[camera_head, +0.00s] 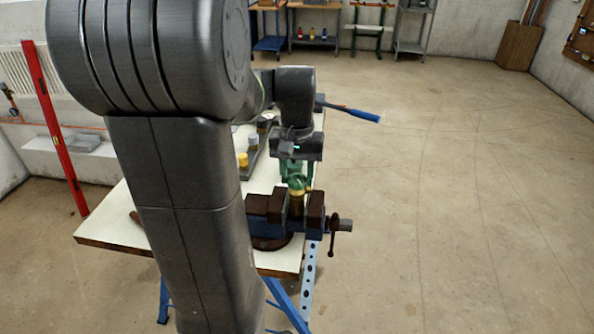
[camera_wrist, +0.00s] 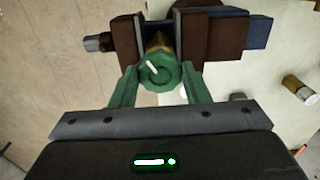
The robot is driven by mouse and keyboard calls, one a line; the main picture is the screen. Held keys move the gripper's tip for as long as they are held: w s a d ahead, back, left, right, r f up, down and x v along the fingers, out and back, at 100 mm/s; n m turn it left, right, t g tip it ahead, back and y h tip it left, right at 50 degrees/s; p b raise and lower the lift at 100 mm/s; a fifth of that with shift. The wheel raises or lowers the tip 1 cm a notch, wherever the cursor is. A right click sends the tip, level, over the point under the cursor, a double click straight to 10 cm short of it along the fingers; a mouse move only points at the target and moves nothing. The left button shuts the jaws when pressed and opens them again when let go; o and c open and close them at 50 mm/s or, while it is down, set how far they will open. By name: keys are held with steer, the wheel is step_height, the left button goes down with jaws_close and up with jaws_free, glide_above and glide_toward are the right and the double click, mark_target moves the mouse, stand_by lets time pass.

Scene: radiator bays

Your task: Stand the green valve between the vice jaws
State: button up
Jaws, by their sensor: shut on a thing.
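My gripper (camera_head: 297,167) is shut on the green valve (camera_head: 298,183). The wrist view shows its two green fingers (camera_wrist: 160,72) on either side of the valve's round green head (camera_wrist: 154,76), which has a white mark. The valve is about upright, green end up, with its brass lower body (camera_head: 297,199) pointing down at the vice. The brown vice jaws (camera_wrist: 192,38) stand apart, one on each side of the brass part. The brass part's lower end is hidden, so I cannot tell how deep it sits or whether it touches a jaw.
The vice stands at the near right corner of a pale workbench (camera_head: 112,222), its handle (camera_head: 333,232) sticking out to the right. A tray with yellow and grey-capped pieces (camera_head: 243,160) lies behind. A blue-handled tool (camera_head: 362,115) overhangs the bench's right edge. Floor at right is clear.

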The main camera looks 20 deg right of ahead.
steer(key=shift+f, duration=0.2)
steer(key=o, duration=1.2)
step_height(320, 180, up, 14)
steer(key=shift+f, duration=0.1)
